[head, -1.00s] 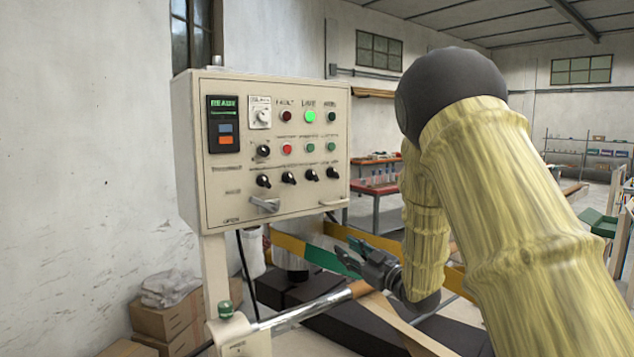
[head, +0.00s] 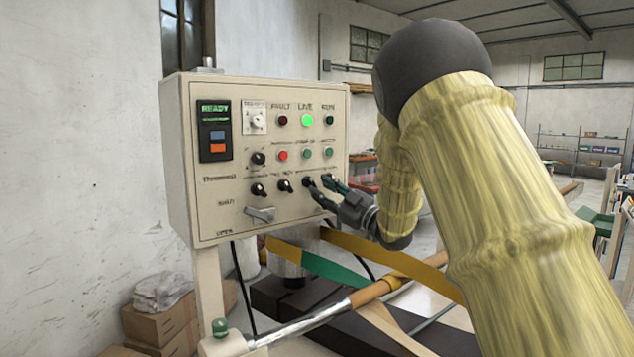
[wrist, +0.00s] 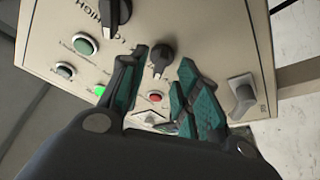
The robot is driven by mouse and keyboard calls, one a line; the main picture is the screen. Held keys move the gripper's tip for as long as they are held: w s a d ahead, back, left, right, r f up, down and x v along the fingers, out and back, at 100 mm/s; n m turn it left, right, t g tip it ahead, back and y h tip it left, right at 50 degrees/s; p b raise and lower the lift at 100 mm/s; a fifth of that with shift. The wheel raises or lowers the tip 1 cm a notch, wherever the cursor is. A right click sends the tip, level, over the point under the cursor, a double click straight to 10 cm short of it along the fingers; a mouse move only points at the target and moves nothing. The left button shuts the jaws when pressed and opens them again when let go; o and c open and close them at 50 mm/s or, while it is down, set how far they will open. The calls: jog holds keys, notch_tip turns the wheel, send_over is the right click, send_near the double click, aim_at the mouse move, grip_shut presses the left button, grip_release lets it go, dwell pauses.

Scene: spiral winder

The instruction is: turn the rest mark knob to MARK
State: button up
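The control panel (head: 225,205) carries a lower row of black knobs, including a left one (head: 258,190) and a second one (head: 285,185). The small labels are too blurred to tell which is the rest mark knob. My gripper (head: 322,187) is at the right part of that row, close to the panel face, and partly hides knobs there. In the wrist view my gripper (wrist: 164,58) is open, with a black knob (wrist: 160,56) showing between its fingertips. I cannot tell whether the fingers touch it. Another black knob (wrist: 112,14) is at the top.
A metal handle (head: 260,214) juts from the panel's lower face. Green and red buttons (head: 283,155) sit just above the knob row. A roller bar (head: 330,312) and a yellow-green strip (head: 330,268) lie below my gripper.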

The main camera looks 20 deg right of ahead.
aim_at(310, 182)
jog(key=shift+p+x, duration=0.35)
jog(key=shift+x, duration=0.95)
grip_shut()
